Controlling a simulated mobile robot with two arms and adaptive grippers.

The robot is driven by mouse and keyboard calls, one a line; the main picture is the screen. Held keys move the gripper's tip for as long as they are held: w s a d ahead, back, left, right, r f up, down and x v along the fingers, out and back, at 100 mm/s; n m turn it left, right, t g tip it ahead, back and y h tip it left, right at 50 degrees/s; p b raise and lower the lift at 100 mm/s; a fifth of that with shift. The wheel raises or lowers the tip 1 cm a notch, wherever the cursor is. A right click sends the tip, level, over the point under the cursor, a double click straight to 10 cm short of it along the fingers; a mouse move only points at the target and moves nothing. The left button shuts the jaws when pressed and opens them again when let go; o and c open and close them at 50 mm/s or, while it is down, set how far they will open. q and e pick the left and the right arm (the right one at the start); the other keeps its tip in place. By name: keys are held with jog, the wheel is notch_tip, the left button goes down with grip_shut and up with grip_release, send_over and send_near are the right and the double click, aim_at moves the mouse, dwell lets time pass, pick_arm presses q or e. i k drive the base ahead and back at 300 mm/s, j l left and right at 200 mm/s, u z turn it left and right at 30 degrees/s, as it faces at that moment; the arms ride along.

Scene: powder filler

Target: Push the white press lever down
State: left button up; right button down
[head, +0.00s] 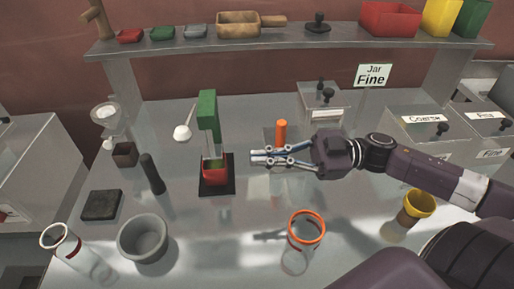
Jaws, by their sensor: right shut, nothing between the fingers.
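The green press (207,112) stands on a black base plate (217,189) left of centre. Its white lever (183,132) sticks out to the left of the green post and ends in a rounded white knob. A red container (215,172) sits under the post on the plate. My right gripper (254,158) reaches in from the right, shut and empty, its fingertips pointing left. It is to the right of the press and appears apart from it, with the post between it and the lever. My left gripper is not in view.
An orange cylinder (281,131) stands just behind my right gripper. A dark pestle (152,174) stands left of the press. A grey mortar (143,240) and an orange-rimmed jar (306,228) stand in front. A shelf (340,40) spans the back. Bare table lies between mortar and jar.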

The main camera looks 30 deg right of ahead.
aim_at(182, 134)
jog(key=k, duration=1.5)
